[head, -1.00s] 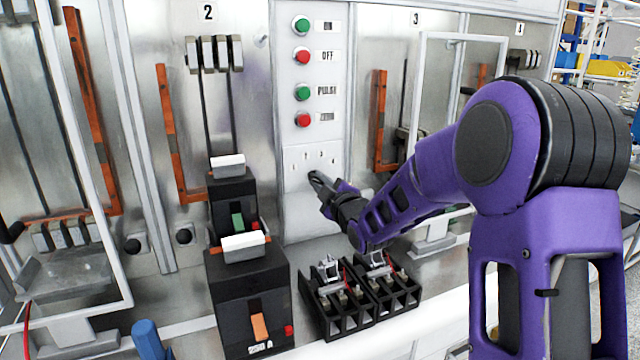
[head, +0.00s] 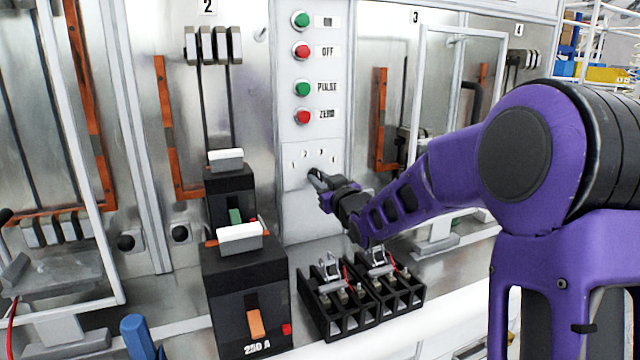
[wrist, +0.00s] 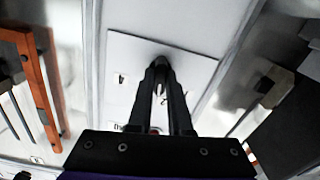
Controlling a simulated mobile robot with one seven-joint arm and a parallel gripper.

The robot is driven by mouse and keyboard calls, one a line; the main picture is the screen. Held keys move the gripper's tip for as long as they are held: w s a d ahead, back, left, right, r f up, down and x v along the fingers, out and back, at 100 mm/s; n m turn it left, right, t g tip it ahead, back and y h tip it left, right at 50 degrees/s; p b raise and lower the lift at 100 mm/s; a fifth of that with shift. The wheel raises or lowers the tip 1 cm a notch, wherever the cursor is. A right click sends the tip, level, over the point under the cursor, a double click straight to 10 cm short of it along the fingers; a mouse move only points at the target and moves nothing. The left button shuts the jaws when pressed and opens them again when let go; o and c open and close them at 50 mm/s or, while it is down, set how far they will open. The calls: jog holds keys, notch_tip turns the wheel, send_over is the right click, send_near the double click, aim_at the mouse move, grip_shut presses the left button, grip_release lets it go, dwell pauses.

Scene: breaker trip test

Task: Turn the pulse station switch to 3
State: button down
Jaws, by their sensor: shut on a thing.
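The pulse station switch plate (head: 292,180) is a pale panel with positions 1 to 4 printed in an arc, below the column of push buttons. My gripper (head: 318,178) is at the plate, just under the numbers. In the wrist view my gripper (wrist: 160,74) has its two dark fingers close together at the plate, shut on the dark switch knob. The fingers cover most of the knob, so I cannot tell which number it points to.
Green and red buttons (head: 302,88) labelled ON, OFF, PULSE and ZERO are above the plate. A black breaker marked 250 A (head: 247,295) stands at lower left. Black terminal blocks (head: 360,300) sit on the bench below my gripper. A white frame (head: 418,100) stands to the right.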

jog(key=m, duration=0.5)
jog(key=shift+m, duration=0.4)
dwell(0.4)
jog(key=c, duration=0.8)
grip_release()
jog(key=shift+c, duration=0.2)
jog(key=shift+d, duration=0.1)
jog(key=p+v, duration=0.1)
jog(key=v, duration=1.6)
jog(key=shift+s, duration=0.2)
